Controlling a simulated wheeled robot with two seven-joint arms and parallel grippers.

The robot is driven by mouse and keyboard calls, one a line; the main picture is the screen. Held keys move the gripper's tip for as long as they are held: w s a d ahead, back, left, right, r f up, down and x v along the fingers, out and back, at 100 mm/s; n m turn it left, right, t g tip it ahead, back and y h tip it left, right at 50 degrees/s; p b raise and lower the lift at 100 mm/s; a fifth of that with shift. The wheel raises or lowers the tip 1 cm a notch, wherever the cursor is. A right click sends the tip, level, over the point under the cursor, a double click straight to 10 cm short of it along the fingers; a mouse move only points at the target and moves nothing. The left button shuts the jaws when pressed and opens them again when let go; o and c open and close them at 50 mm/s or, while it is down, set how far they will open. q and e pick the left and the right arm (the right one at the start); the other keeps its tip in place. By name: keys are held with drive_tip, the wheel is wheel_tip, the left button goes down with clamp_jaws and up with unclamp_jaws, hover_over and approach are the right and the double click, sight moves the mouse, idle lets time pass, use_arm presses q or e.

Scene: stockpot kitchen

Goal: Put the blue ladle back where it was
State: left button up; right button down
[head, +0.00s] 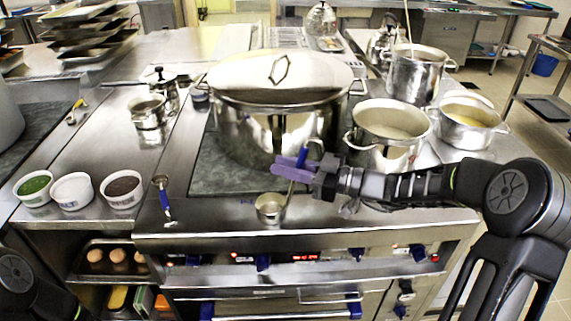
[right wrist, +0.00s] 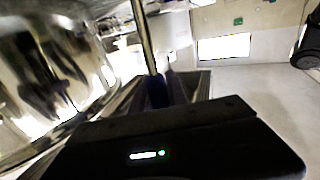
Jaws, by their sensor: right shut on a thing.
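The blue ladle (head: 271,207) hangs from my right gripper (head: 288,168), with its steel bowl down over the stove's front edge. The gripper's fingers are shut on its blue handle, and the handle's top shows just above them. In the right wrist view the metal shaft (right wrist: 145,38) runs into a blue part (right wrist: 157,92) at the fingers. I cannot tell whether the bowl touches the stove. My left arm shows only at the bottom left corner, and its gripper is out of view.
A big lidded stockpot (head: 275,95) stands just behind the gripper. A steel pot (head: 388,135) and another pot (head: 466,125) stand to the right. A second blue-handled utensil (head: 164,198) lies left, near several small bowls (head: 122,190). Counter between it and the ladle is clear.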

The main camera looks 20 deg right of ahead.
drive_tip(key=shift+f+b, duration=0.15)
drive_tip(key=shift+b, duration=0.25)
drive_tip(key=c, duration=1.3)
unclamp_jaws()
drive_tip(key=b+v, duration=0.3)
drive_tip(key=v, duration=0.9)
drive_tip(key=shift+r, duration=0.25)
